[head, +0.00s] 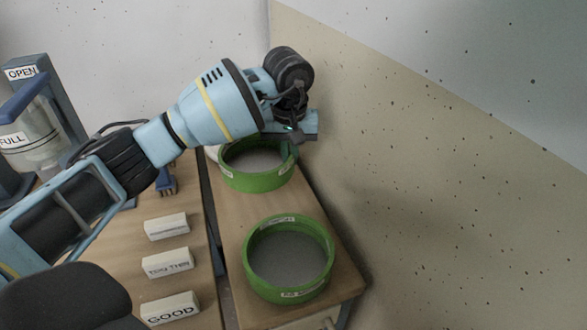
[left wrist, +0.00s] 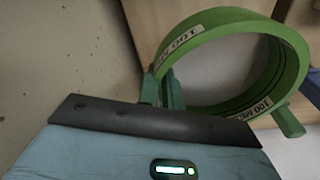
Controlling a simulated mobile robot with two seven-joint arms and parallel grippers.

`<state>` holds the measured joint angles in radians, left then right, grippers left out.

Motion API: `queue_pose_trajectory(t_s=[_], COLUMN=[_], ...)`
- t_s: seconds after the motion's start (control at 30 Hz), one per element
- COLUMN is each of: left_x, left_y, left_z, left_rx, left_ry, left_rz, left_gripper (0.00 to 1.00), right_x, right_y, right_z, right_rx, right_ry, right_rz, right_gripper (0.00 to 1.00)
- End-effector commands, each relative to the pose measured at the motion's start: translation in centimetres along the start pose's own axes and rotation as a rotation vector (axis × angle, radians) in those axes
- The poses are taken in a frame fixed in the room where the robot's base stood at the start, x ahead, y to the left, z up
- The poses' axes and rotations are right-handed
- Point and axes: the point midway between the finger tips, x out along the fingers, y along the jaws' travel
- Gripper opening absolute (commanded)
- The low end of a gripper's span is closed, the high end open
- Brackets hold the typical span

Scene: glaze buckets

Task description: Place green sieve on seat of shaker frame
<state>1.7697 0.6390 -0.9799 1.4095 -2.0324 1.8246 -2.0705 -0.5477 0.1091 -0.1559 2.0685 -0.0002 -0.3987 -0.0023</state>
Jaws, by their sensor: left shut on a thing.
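A green sieve (head: 262,183) with a grey mesh and white labels is at the far part of the wooden side bench. My left gripper (head: 291,148) is shut on its right rim. In the left wrist view the fingers (left wrist: 165,91) pinch the rim of this green sieve (left wrist: 232,19), whose labels read "100". I cannot tell if its underside touches the bench. A second green sieve (head: 262,286) lies flat nearer on the same bench, apart from the gripper. I cannot make out the shaker frame or its seat. My right gripper is not in view.
Three white blocks stand in a row on the left table, one reading "TOO THIN" (head: 168,263) and one "GOOD" (head: 170,309). A stand marked "OPEN" (head: 24,73) and a jar marked "FULL" (head: 36,137) are at far left. A wall (head: 440,190) borders the side bench (head: 325,206) on the right.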

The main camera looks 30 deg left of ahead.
Motion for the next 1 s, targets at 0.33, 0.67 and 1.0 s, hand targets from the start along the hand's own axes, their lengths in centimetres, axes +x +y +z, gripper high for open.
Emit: queue_pose_trajectory(t_s=[0.33, 0.67, 1.0], left_x=[1.0, 1.6, 1.7], left_y=[-6.0, -10.2, -11.8], left_z=[-5.7, -10.0, -11.5], left_rx=[-0.008, -0.004, -0.001], left_ry=[-0.002, -0.003, -0.003], left_rz=[-0.004, -0.003, -0.003], left_gripper=[0.0, 0.0, 0.0], right_x=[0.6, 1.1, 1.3], right_y=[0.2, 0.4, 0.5], right_z=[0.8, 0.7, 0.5], right_rx=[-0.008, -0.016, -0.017], right_ry=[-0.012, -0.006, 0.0], right_rz=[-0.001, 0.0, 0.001], right_gripper=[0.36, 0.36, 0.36])
